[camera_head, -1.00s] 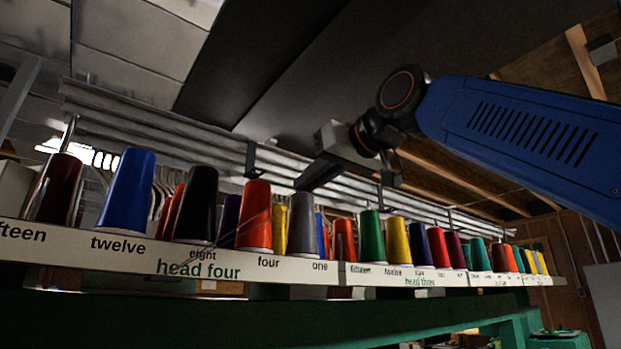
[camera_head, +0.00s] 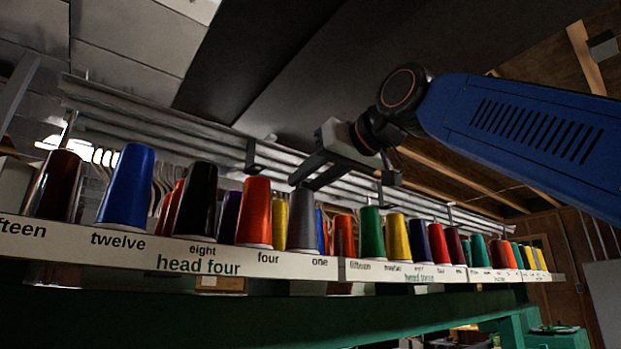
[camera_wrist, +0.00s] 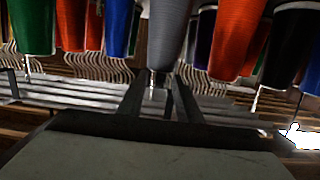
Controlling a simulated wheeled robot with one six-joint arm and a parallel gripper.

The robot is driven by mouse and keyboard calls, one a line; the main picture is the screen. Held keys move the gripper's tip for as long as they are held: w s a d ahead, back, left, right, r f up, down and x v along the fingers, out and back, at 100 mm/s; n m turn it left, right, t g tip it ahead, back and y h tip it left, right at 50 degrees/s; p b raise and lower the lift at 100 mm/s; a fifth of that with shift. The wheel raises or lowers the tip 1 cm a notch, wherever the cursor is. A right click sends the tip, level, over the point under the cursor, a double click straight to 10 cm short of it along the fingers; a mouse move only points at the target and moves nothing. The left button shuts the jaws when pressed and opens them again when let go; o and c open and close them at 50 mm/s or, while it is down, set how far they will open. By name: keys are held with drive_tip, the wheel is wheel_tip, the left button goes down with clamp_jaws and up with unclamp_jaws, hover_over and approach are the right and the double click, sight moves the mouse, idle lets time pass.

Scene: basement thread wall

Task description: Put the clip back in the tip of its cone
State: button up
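The grey cone (camera_head: 302,222) stands upright above the label "one" on the shelf. In the wrist view the same grey cone (camera_wrist: 170,35) hangs upside down at the top centre, its narrow tip toward my gripper. My gripper (camera_head: 303,178) reaches down-left to the tip of this cone. In the wrist view the two dark fingers of my gripper (camera_wrist: 162,77) stand apart, with their ends at the cone's tip. A small pale, silvery piece (camera_wrist: 156,80) shows between them. I cannot tell whether it is the clip or part of the cone, or whether the fingers grip it.
An orange cone (camera_head: 254,213) and a yellow cone (camera_head: 281,220) stand close to the left of the grey one, and more cones line the shelf (camera_head: 215,258) both ways. Long pale rails (camera_head: 180,130) run behind and above. A dark slanted panel (camera_head: 310,75) hangs overhead.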

drive_tip(key=shift+d, duration=0.1)
drive_tip(key=v, duration=1.7)
drive_tip(key=shift+s, duration=0.15)
